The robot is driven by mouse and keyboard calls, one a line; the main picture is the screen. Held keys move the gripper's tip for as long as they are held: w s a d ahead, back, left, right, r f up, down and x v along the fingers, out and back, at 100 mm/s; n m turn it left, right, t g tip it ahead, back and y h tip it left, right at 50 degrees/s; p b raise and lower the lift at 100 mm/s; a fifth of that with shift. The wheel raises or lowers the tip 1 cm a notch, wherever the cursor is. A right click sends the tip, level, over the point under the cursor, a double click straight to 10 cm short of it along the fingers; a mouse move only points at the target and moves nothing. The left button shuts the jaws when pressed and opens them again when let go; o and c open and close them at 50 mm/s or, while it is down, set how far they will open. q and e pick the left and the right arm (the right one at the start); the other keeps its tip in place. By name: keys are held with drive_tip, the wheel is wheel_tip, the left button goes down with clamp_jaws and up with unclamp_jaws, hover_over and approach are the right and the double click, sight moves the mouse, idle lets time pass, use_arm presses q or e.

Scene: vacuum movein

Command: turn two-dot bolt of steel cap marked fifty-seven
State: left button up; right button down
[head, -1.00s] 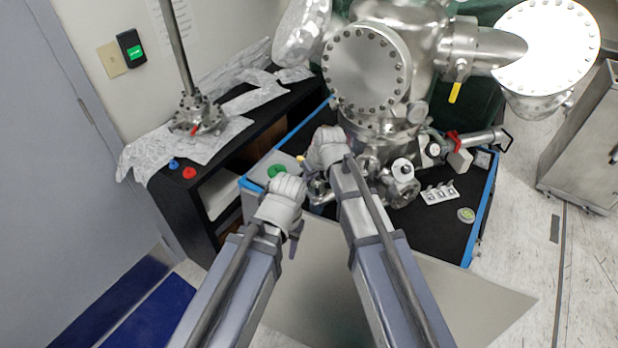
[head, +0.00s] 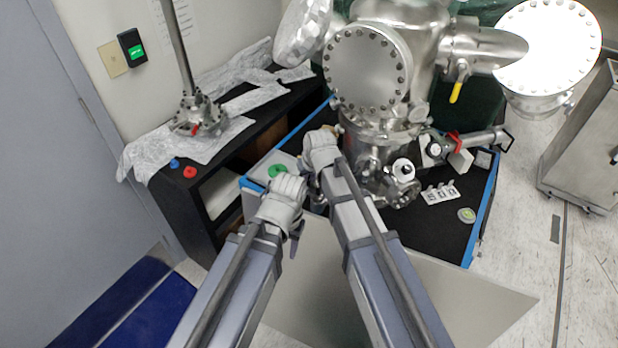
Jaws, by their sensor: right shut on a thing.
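A steel chamber stands on the dark cart top, with a large round bolted flange (head: 367,66) facing me and smaller fittings (head: 400,185) low down. I cannot read a fifty-seven or make out a two-dot bolt on any cap. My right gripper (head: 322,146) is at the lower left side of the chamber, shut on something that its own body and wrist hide. My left gripper (head: 284,188) is to its left, near the cart's front left corner. Its fingers are too unclear to tell open from shut.
A green ring (head: 277,171) lies by the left hand. A row of small metal pieces (head: 440,193) and a round pale disc (head: 466,215) lie on the cart's right side. A black shelf at left holds foil, a flanged rod (head: 197,116) and red and blue caps.

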drive_tip(key=c, duration=0.8)
unclamp_jaws()
drive_tip(key=shift+c, duration=0.2)
drive_tip(key=shift+p+v, duration=0.8)
drive_tip(key=p+v, duration=0.6)
drive_tip(key=shift+r, duration=0.15)
drive_tip(key=shift+s, duration=0.1)
